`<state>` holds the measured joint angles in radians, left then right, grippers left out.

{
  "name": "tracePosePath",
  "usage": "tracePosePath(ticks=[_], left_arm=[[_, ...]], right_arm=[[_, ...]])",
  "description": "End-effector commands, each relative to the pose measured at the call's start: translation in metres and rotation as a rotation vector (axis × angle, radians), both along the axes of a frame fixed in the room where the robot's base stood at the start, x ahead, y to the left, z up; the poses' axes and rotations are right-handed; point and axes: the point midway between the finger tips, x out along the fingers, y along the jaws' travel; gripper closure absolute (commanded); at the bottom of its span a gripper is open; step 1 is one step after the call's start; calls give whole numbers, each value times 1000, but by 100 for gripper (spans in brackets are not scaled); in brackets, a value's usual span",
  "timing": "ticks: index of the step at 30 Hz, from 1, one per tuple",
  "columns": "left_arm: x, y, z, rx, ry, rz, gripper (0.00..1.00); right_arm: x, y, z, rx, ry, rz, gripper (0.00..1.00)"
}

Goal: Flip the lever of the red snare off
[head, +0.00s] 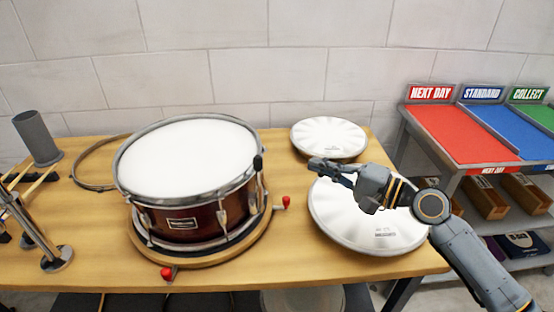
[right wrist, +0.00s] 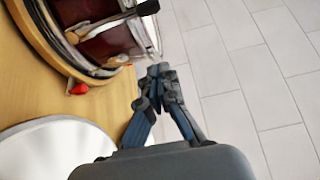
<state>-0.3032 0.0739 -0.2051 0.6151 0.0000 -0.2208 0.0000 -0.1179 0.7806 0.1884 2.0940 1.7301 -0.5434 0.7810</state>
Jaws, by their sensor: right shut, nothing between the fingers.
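The red snare (head: 183,219) is a dark red drum with a white head and metal hoops, on a round wooden stand on the bench. A black lever (head: 258,163) stands upright on its right side, near the top hoop. The drum's side and the dark lever (right wrist: 134,12) also show in the right wrist view at the upper left. My right gripper (head: 314,164) is shut and empty, to the right of the drum and apart from it, above the drum heads. Its closed fingertips (right wrist: 158,72) show in the right wrist view. My left gripper is not in view.
Red-knobbed clamps (head: 286,202) stick out from the wooden stand (head: 237,247). Two white drum heads (head: 328,136) lie at the bench's right. A grey cylinder (head: 37,138) and a hoop (head: 88,170) are at the left. A shelf with coloured bays (head: 452,132) stands beyond the bench's right edge.

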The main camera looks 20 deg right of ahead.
Motion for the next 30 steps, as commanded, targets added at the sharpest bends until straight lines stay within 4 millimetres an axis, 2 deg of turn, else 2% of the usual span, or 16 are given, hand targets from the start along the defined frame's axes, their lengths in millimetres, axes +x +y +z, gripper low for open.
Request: tracePosePath(ticks=[5,12,15,19,30], left_arm=[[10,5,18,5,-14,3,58],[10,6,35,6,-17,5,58],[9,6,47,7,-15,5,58],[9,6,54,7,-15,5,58],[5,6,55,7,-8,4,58]], right_arm=[[26,20,6,2,-2,1,100],[63,50,6,2,-2,1,100],[52,65,5,0,3,2,100],[46,77,3,1,2,1,100],[43,83,0,-1,1,0,100]])
